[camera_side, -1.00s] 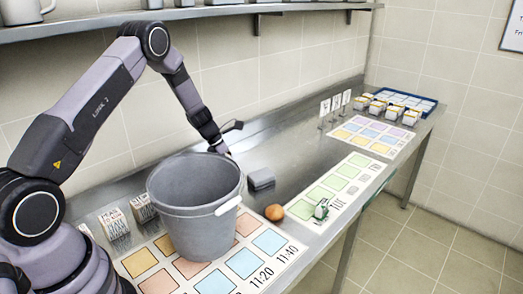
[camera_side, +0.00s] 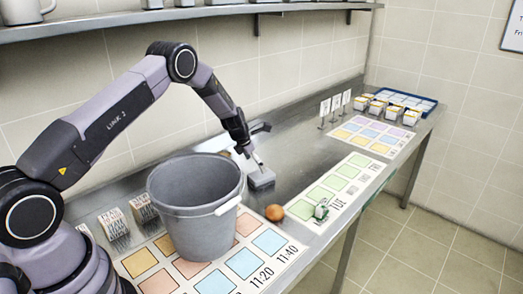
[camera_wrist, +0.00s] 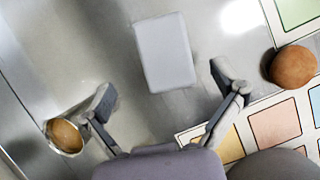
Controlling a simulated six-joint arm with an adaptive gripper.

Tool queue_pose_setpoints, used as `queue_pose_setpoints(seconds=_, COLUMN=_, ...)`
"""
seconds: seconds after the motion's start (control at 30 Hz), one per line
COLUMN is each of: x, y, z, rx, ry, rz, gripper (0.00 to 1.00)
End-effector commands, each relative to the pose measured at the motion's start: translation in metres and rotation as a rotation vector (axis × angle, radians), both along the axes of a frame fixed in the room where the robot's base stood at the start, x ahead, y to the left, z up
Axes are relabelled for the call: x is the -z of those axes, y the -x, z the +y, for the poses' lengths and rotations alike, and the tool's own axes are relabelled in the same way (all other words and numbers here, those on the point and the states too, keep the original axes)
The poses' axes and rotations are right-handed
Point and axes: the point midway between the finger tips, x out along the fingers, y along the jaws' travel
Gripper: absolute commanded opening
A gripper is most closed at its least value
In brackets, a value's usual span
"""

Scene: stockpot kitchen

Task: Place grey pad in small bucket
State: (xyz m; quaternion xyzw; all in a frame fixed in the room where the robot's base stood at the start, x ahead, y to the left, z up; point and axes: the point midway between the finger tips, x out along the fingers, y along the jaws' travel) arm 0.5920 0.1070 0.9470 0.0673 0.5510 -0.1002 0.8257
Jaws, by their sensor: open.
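The grey pad (camera_side: 261,181) lies flat on the steel counter, just behind and right of the bucket. In the wrist view the pad (camera_wrist: 166,50) sits ahead of my gripper (camera_wrist: 167,88), roughly centred between its spread fingers. My gripper (camera_side: 257,161) is open and empty, pointing down close over the pad; the side view does not show clearly whether a finger touches it. The grey bucket (camera_side: 195,215) with a white handle grip stands upright on the printed mat. Its inside wall shows and its floor is hidden.
An orange-brown ball (camera_side: 274,212) lies right of the bucket, near the pad. A round metal object with a brown inside (camera_wrist: 66,136) is by my left finger in the wrist view. Printed cards (camera_side: 145,208) stand left of the bucket. A blue tray (camera_side: 428,103) is far right.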

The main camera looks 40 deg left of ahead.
Motion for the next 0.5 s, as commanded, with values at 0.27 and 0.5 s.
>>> queue_pose_setpoints(seconds=0.27, x=0.037, y=-0.012, z=-0.009, rx=0.001, ry=0.0, rz=0.001, gripper=0.94)
queue_pose_setpoints(seconds=0.5, x=0.048, y=-0.018, z=-0.01, rx=0.0, ry=0.0, rz=-0.001, gripper=0.94)
